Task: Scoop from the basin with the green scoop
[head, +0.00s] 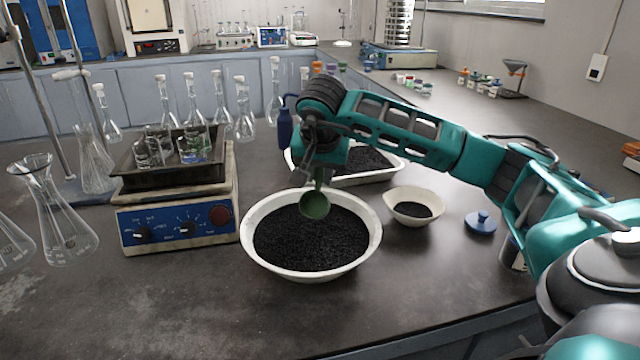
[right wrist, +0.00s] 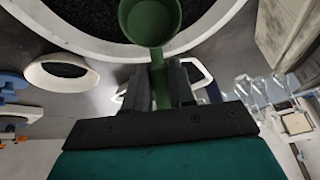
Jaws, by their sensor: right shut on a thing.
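The white basin (head: 251,253) stands on the dark bench and holds black granules. The green scoop (head: 315,206) hangs bowl-down from my right gripper (head: 320,172), over the granules in the back half of the basin. I cannot tell whether its bowl touches them. In the right wrist view the scoop's bowl (right wrist: 150,20) is at the top, and its handle runs down between the fingers of my right gripper (right wrist: 160,85), shut on it. The bowl looks empty there. My left gripper is in neither view.
A white tray (head: 362,179) of black granules lies behind the basin. A blue-fronted shaker (head: 180,225) with flasks stands close on the left. The front bench is clear.

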